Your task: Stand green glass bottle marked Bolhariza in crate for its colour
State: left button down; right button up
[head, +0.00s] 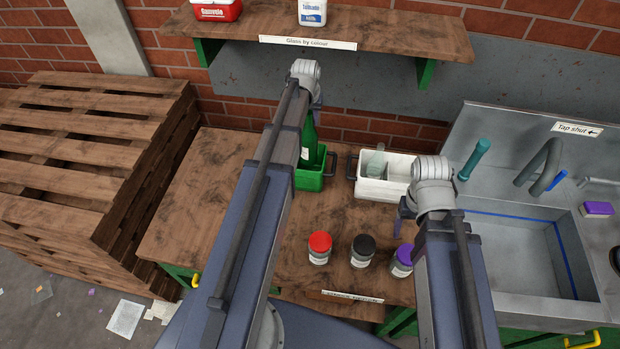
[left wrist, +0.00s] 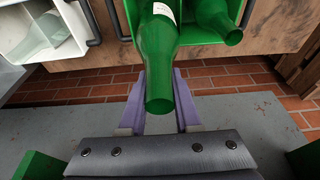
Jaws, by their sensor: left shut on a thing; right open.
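A green glass bottle (head: 309,142) with a pale label stands upright in or just over the green crate (head: 312,182); its label cannot be read. In the left wrist view my left gripper (left wrist: 160,107) is shut on the neck of this green bottle (left wrist: 158,50), whose body reaches into the green crate (left wrist: 190,37). I cannot tell whether its base touches the crate floor. A second green bottle (left wrist: 214,18) is in the same crate, beside it. My right gripper (head: 402,207), open and mostly hidden by its arm, is in front of the white crate.
The white crate (head: 378,188) holds a clear bottle (head: 376,161). Jars with red (head: 320,246), black (head: 363,250) and purple (head: 402,262) lids stand at the bench front. A shelf (head: 400,38) hangs above; a sink (head: 520,245) is at right and pallets (head: 85,170) at left.

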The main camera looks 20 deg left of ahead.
aim_at(308, 126)
pick_arm(q)
jog(key=shift+s+f, duration=0.1)
jog(key=shift+s, duration=0.05)
notch_tip(308, 126, down, 10)
jog(key=b, duration=1)
jog(key=c, duration=0.6)
grip_release()
jog(key=p+v, duration=1.1)
jog(key=v, duration=0.1)
jog(key=shift+r+p, duration=0.2)
jog(key=shift+p, duration=0.15)
